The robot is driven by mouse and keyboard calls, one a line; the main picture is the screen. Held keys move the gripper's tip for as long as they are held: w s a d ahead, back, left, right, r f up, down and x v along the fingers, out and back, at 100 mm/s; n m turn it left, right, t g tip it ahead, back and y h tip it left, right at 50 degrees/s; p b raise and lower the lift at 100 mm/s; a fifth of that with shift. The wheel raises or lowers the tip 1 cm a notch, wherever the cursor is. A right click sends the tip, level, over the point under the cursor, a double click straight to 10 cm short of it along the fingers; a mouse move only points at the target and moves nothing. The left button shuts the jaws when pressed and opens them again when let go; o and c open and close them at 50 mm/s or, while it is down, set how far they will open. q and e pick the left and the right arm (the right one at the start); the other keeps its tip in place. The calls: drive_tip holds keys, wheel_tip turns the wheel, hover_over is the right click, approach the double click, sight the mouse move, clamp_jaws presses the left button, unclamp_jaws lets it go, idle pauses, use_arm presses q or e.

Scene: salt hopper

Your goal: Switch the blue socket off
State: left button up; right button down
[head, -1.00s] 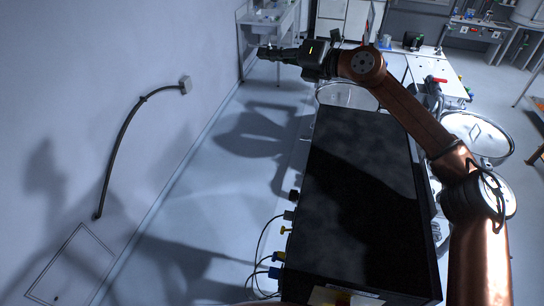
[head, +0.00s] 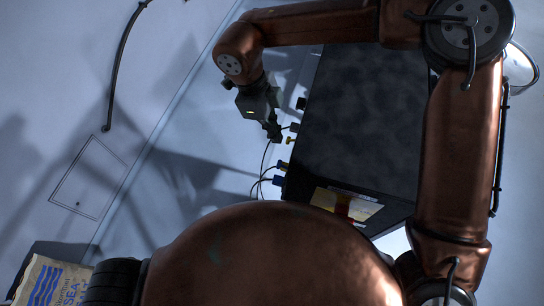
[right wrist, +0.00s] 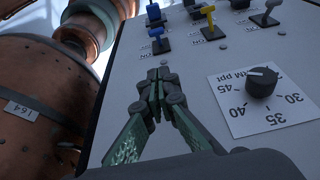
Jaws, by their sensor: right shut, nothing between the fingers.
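In the right wrist view a blue lever switch (right wrist: 158,42) stands on the pale panel (right wrist: 120,70), with another blue part (right wrist: 154,14) just above it. Small lettering is printed beside the lever; I cannot tell for sure which way it is set. My right gripper (right wrist: 158,74) is shut and empty, its tips just below the blue lever with a small gap apparent. In the head view my right gripper (head: 274,135) is beside the left side of the black-topped box (head: 355,120), above the blue plugs (head: 279,181). My left gripper is not in view.
A yellow lever (right wrist: 209,20) and a grey lever (right wrist: 267,17) stand right of the blue one. A black dial knob (right wrist: 262,82) is on a white scale below them. Cables (head: 262,175) hang left of the box. A salt bag (head: 48,283) is at the lower left.

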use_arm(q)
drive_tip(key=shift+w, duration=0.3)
use_arm(e)
drive_tip(key=shift+d, duration=0.2)
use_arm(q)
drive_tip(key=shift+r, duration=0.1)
use_arm(e)
drive_tip(key=shift+f, duration=0.1)
drive_tip(key=p, duration=0.3)
hover_over(278, 163)
drive_tip(key=d, duration=0.2)
drive_tip(key=f, duration=0.9)
drive_tip(key=shift+s+f, duration=0.3)
drive_tip(key=shift+s, duration=0.05)
drive_tip(key=f, duration=0.1)
drive_tip(key=a+f+p, duration=0.1)
drive_tip(key=a+f, duration=0.1)
drive_tip(key=shift+w+p, duration=0.35)
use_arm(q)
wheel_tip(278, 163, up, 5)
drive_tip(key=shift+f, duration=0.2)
use_arm(e)
drive_tip(key=shift+f, duration=0.15)
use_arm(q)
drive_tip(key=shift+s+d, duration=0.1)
use_arm(e)
drive_tip(key=shift+d, duration=0.1)
